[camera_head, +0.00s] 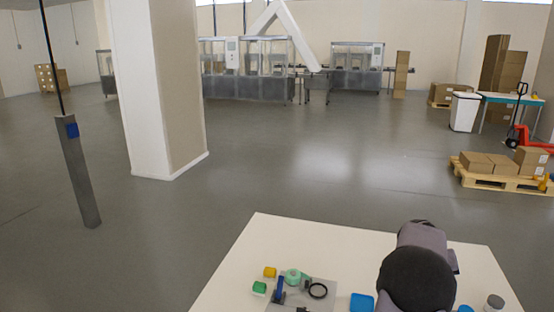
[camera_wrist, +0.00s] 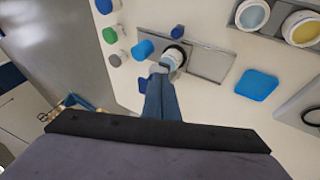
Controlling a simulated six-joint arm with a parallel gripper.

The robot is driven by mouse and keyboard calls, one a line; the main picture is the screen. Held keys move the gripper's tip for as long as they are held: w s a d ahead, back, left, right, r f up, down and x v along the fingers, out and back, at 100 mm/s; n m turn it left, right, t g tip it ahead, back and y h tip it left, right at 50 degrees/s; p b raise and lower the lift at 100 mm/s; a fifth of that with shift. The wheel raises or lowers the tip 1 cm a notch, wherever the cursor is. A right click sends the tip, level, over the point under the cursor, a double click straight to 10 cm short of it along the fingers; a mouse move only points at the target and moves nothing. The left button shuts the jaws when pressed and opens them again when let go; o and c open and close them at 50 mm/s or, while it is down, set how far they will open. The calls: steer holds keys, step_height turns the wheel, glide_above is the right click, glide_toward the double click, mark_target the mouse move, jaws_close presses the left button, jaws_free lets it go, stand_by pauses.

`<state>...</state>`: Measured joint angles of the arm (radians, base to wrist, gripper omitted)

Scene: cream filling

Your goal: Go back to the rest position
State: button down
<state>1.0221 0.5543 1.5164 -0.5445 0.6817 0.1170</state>
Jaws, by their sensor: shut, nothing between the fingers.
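My gripper (camera_wrist: 160,78) shows in the wrist view with its two blue-grey fingers together and nothing between them. The fingertips appear just in front of a small white and pale-blue jar (camera_wrist: 173,59) with a dark ring around it, on a grey plate (camera_wrist: 208,65). I cannot tell whether they touch it. A blue cylinder (camera_wrist: 143,49) stands left of the jar. In the head view my dark arm hangs over the right part of the white table (camera_head: 300,240), and the fingers are hidden there.
A blue square piece (camera_wrist: 257,84) lies right of the plate. Two cups, pale blue (camera_wrist: 252,15) and yellow (camera_wrist: 302,28), sit in a dark holder. Small coloured pieces line the left, including a green one (camera_wrist: 109,34). The table's far part is clear; a white pillar (camera_head: 150,90) stands beyond.

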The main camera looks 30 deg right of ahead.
steer(key=s+a+f+y, duration=0.1)
steer(key=a+f+y, duration=0.1)
steer(key=a, duration=0.6)
steer(key=s+a+f+y, duration=0.1)
steer(key=a+f+y, duration=0.1)
steer(key=a+f, duration=0.3)
steer(key=s+a+f+y, duration=0.1)
steer(key=a+f+y, duration=0.1)
steer(key=a, duration=1.1)
steer(key=shift+a+f+g, duration=0.1)
steer(key=shift+f+g, duration=0.2)
steer(key=shift+f, duration=0.5)
steer(key=w+a+r+n, duration=0.1)
steer(key=a+n, duration=0.3)
steer(key=a, duration=0.9)
steer(key=w+a+r+n+t, duration=0.1)
steer(key=a+r+n, duration=0.2)
steer(key=a, duration=1.1)
steer(key=shift+n, duration=1)
